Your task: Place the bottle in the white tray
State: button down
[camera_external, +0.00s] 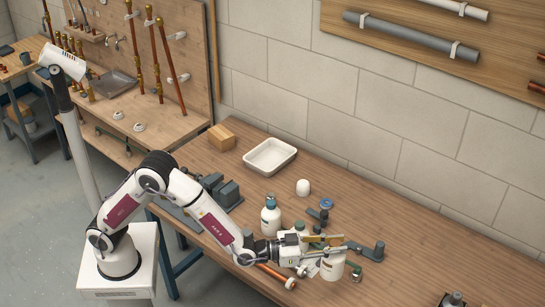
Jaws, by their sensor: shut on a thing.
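The white tray (270,168) is empty and lies on the wooden bench near the wall. A white bottle (332,267) is at the front of the bench, under and between the fingers of my gripper (328,243). My gripper is shut on it near its top, and the fingers hide its cap and neck. I cannot tell whether its base touches the bench. A second white bottle with a teal cap (270,219) stands upright, left of my gripper and apart from it.
A wooden block (222,137) lies left of the tray, and a small white rounded piece (303,187) right of it. Grey tools (222,193), a blue-ringed fitting (326,205), a dark fitting (368,251) and a copper pipe (274,274) lie around. The right bench is mostly clear.

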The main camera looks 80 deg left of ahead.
notch_tip(320, 180, up, 3)
jog(key=shift+f, duration=0.15)
jog(key=w+a+n+g+y, duration=0.15)
jog(key=a+y, duration=0.25)
jog(key=a, duration=1.5)
jog(key=w+a+n+y, duration=0.3)
jog(key=a, duration=1.6)
jog(key=s+a+n+g+y, duration=0.15)
jog(key=s+a, duration=0.35)
jog(key=a, duration=0.7)
jog(key=s+a+n+g+y, duration=0.1)
jog(key=s+a+n+y, duration=0.15)
jog(key=s+a, duration=0.65)
jog(key=s+a+n+g+y, duration=0.1)
jog(key=s+a+y, duration=0.1)
jog(key=a, duration=1.3)
jog(key=shift+w+d+f, duration=0.1)
jog(key=shift+f, duration=1.2)
jog(key=shift+d+f, duration=0.1)
jog(key=shift+f, duration=1.15)
